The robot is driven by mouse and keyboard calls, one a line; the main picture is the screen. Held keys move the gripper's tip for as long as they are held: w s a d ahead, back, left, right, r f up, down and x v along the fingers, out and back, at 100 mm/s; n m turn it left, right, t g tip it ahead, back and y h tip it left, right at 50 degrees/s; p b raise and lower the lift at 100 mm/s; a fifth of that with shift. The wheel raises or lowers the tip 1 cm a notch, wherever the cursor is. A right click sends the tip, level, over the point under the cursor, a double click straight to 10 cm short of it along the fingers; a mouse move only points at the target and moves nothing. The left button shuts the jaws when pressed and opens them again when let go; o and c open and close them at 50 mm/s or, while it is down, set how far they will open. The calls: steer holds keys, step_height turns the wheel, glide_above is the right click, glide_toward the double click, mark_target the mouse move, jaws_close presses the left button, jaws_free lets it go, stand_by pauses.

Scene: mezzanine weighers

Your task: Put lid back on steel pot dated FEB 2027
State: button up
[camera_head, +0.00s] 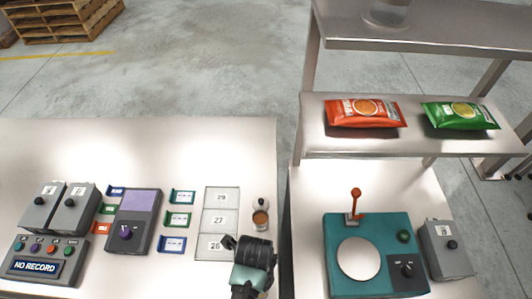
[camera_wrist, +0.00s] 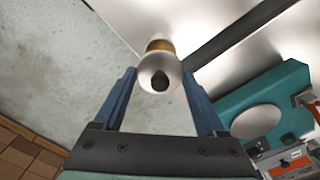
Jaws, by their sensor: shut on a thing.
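A small pale, shiny round piece with a black knob, seemingly the lid (camera_wrist: 147,81), sits between the blue fingers of my gripper (camera_wrist: 160,76). My gripper is shut on it, with the knob facing the wrist camera. An amber-brown band (camera_wrist: 160,45) shows just beyond it. In the head view the pale piece (camera_head: 261,202) is near the table's right edge, with a brown round part (camera_head: 260,219) just below it. I cannot tell whether lid and brown part touch. No date can be read, and my wrist hides what lies below.
Numbered plates (camera_head: 220,197) lie just left. Grey knobbed boxes (camera_head: 43,207), a purple-topped device (camera_head: 139,203) and a NO RECORD panel (camera_head: 37,266) stand farther left. Across a gap are a teal weigher (camera_head: 338,235) and a grey box (camera_head: 447,262). A shelf (camera_head: 310,140) holds red and green packets.

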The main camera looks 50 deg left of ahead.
steer(key=shift+a+f+b, duration=0.1)
steer(key=shift+f+b, duration=2.85)
steer(key=shift+f, duration=0.2)
steer(key=shift+p, duration=0.55)
steer(key=shift+f+p, duration=0.2)
steer(key=shift+p, duration=0.15)
stand_by(0.4)
steer(key=o, duration=1.3)
steer(key=shift+r, duration=0.15)
